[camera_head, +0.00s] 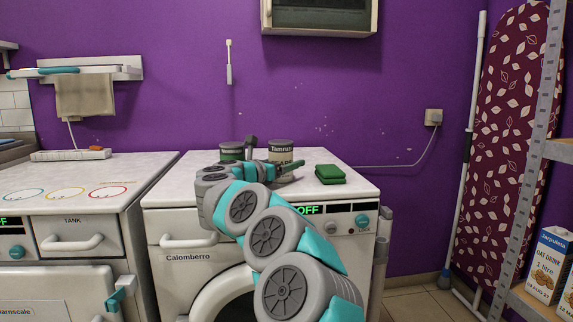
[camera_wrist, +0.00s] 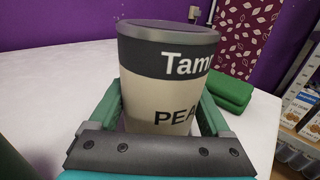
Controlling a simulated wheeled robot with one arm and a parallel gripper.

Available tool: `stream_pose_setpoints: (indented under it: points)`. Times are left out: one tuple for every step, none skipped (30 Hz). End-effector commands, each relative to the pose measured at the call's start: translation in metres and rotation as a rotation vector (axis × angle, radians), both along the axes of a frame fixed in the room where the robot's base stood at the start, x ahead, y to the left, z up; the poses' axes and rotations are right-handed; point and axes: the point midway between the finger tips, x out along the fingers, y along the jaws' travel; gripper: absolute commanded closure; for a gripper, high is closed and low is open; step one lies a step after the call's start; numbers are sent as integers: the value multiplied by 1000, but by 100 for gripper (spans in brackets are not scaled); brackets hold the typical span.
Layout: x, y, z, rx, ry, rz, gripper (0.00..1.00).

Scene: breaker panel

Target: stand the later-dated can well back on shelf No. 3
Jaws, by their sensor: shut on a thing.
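A light can with a dark top band (camera_head: 281,148), lettered "Tamru…", is over the washing machine top. In the wrist view this can (camera_wrist: 160,85) stands upright between the green fingers of my gripper (camera_head: 284,170), with "PEA" partly readable. My gripper (camera_wrist: 163,108) is shut on it. Whether its base touches the machine top is hidden. A second can, dark with a green band (camera_head: 232,151), stands to its left, partly behind my arm. No date is readable on either can. A grey metal shelf unit (camera_head: 525,170) stands at the far right; no shelf number shows.
A green folded cloth or sponge (camera_head: 329,174) lies right of the held can. Oat drink cartons (camera_head: 549,264) stand on a lower shelf. A maroon ironing board (camera_head: 505,130) leans beside the shelf unit. A washing machine (camera_head: 180,225) is in front of me.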

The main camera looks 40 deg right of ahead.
Motion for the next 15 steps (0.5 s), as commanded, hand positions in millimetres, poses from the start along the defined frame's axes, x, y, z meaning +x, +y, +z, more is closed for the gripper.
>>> stream_pose_setpoints:
  points:
    - [0, 0, 2, -2, -1, 0, 100]
    - [0, 0, 2, -2, -1, 0, 100]
    - [0, 0, 2, -2, -1, 0, 100]
    - [0, 0, 1, -2, -1, 0, 100]
    - [0, 0, 0, -2, -1, 0, 100]
    - [0, 0, -1, -2, -1, 0, 100]
    - [0, 0, -2, -1, -1, 0, 100]
    - [0, 0, -2, -2, -1, 0, 100]
    - [0, 0, -3, -1, -1, 0, 100]
    - [0, 0, -4, -1, -1, 0, 100]
    - [0, 0, -4, -1, -1, 1, 100]
    - [0, 0, -3, 0, 0, 0, 14]
    - [0, 0, -3, 0, 0, 0, 11]
    - [0, 0, -3, 0, 0, 0, 7]
    - [0, 0, -3, 0, 0, 0, 3]
